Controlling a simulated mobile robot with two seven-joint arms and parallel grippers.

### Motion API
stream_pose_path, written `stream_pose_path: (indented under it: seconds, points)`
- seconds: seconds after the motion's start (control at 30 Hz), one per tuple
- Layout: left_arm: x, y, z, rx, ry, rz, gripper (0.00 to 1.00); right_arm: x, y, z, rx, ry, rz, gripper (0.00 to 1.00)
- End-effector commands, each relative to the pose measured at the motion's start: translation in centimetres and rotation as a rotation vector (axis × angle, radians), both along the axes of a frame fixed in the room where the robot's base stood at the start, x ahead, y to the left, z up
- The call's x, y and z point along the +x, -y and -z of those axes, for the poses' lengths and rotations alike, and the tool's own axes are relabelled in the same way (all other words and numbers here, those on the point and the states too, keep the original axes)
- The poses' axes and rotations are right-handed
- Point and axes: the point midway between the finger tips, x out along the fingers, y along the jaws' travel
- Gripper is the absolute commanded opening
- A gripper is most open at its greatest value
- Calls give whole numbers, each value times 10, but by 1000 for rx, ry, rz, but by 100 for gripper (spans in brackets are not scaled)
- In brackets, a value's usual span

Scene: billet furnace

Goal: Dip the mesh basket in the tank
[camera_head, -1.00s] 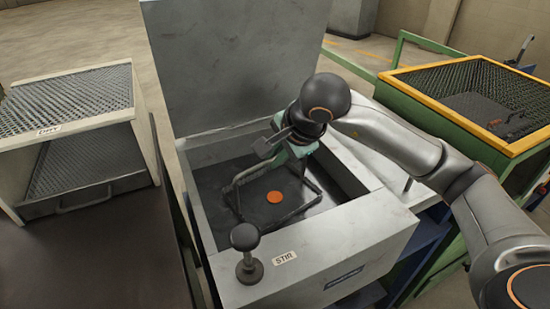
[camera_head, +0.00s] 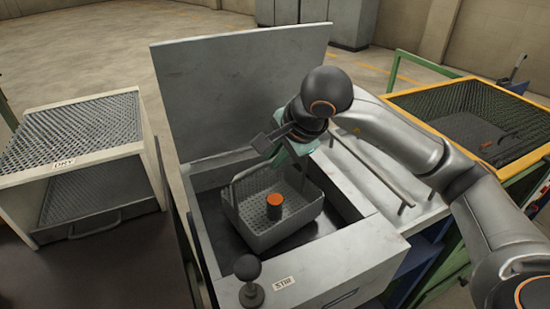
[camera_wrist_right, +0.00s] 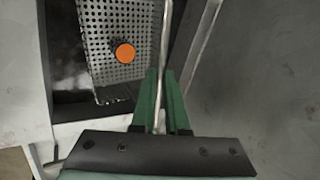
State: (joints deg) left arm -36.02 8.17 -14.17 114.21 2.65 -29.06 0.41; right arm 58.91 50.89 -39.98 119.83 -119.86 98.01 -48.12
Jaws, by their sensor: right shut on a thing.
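The mesh basket (camera_head: 292,208) is a grey perforated tray with a thin handle, inside the mouth of the open tank (camera_head: 352,240). Its walls and floor show clear of the dark liquid (camera_head: 213,222); I cannot tell whether its underside still touches. A dark cylinder with an orange top (camera_head: 275,207) stands in it. My right gripper (camera_head: 290,152) is shut on the basket's handle above the tank's back right part. In the right wrist view, green fingers (camera_wrist_right: 163,85) pinch the handle bar, with the perforated basket floor (camera_wrist_right: 97,45) beyond. My left gripper is not in view.
The tank lid (camera_head: 240,90) stands open behind. A black STIR knob (camera_head: 249,280) stands on the front rim. A mesh-topped rack labelled DRY (camera_head: 75,125) is at left. A yellow-rimmed mesh bin (camera_head: 470,85) is at right.

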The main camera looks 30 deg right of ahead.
Motion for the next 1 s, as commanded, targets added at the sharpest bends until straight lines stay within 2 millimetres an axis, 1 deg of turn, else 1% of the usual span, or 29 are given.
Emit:
stream_pose_path:
  seconds: [0.03, 0.43, 0.73, 1.0]
  points:
    - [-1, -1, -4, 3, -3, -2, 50, 1, 0, -11, 2, 10, 1, 0]
    - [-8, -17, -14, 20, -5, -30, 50, 1, 0, -42, 2, 10, 1, 0]
    - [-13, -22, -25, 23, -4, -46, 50, 1, 0, -65, 2, 9, 1, 0]
    - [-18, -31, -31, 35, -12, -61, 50, 1, 0, -85, 2, 10, 1, 0]
